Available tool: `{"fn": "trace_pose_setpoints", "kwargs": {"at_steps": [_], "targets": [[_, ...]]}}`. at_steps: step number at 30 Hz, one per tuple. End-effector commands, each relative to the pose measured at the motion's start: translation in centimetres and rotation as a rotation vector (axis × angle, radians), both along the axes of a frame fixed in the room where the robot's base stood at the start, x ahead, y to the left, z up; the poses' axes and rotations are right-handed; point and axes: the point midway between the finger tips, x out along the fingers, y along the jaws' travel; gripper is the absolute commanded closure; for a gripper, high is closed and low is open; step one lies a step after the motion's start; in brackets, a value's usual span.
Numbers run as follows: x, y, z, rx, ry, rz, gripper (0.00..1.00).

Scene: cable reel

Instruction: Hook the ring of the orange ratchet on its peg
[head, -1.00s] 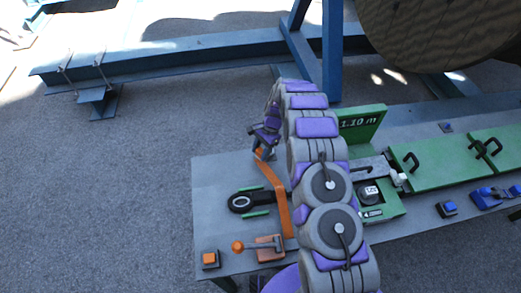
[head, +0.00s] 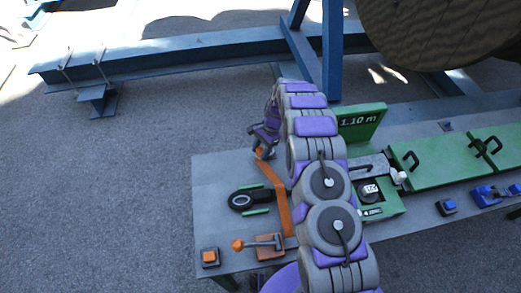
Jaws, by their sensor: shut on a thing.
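The orange ratchet (head: 270,246) sits at the near left of the grey table, with a lever ending in an orange knob (head: 238,245). An orange strap (head: 277,195) runs from beside the ratchet to the far left table edge. My gripper (head: 260,154) is over that edge, shut on the orange end of the strap. The ring is too small to make out, and my gripper partly covers the strap's end. I cannot pick out the peg. My arm hides part of the table right of the strap.
A black round-ended part (head: 243,200) between green strips lies left of the strap. An orange button box (head: 210,257) is at the near left corner. A blue beam (head: 190,50) lies beyond open ground.

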Motion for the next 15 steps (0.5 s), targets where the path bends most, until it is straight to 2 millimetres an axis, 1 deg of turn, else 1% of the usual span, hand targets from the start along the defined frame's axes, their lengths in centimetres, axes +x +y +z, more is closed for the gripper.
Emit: {"fn": "trace_pose_setpoints", "kwargs": {"at_steps": [15], "targets": [[0.02, 0.01, -0.53, 0.001, -0.001, 0.000, 0.91]]}}
